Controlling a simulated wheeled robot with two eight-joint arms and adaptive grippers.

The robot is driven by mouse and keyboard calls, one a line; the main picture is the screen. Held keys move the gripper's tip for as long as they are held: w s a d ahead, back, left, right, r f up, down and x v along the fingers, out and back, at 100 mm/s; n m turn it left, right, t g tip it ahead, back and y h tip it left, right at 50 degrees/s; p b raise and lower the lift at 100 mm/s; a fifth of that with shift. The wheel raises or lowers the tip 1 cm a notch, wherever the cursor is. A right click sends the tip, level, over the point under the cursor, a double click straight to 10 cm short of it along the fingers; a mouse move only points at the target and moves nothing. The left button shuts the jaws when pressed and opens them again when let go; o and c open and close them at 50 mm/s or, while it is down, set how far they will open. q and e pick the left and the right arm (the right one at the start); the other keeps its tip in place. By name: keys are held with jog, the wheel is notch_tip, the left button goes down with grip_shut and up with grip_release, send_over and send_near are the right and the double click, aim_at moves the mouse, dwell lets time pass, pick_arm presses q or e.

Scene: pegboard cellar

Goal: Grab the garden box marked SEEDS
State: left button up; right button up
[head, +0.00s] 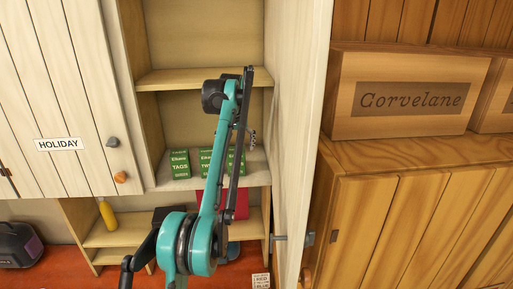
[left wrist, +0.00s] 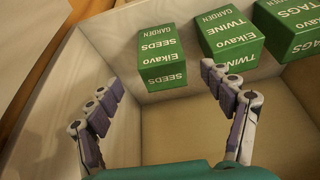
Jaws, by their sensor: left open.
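The green SEEDS box (left wrist: 162,58) stands in the left wrist view, upside down there, near the pale side wall of the shelf compartment. In the head view the rightmost green box (head: 236,162) is partly hidden behind my arm. The green TWINE box (left wrist: 232,40) and TAGS box (left wrist: 290,30) stand beside it; in the head view the TAGS box (head: 180,164) is leftmost. My left gripper (left wrist: 160,76) is open and empty, its fingers spread wide, with the SEEDS box ahead between them. A gap to the box seems to remain. My right gripper is not in view.
The boxes stand on a pale shelf (head: 258,172) between a HOLIDAY cupboard door (head: 75,105) and an open white panel (head: 295,110) close by my arm. Right is a wooden cabinet (head: 400,220) bearing a Corvelane crate (head: 400,120). A yellow bottle (head: 107,214) stands below.

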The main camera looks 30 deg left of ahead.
aim_at(236, 153)
pick_arm(q)
jog(key=x, duration=0.4)
jog(key=shift+a+f+b, duration=0.15)
jog(key=shift+f+b, duration=0.15)
jog(key=shift+f, duration=0.15)
jog(key=shift+w+a+f, duration=0.15)
jog(key=shift+w+f, duration=0.2)
jog(key=shift+f, duration=0.3)
jog(key=x, duration=0.5)
jog(key=shift+a+f, duration=0.1)
jog(key=shift+f, duration=0.05)
jog(key=shift+s, duration=0.1)
jog(key=c, duration=1.3)
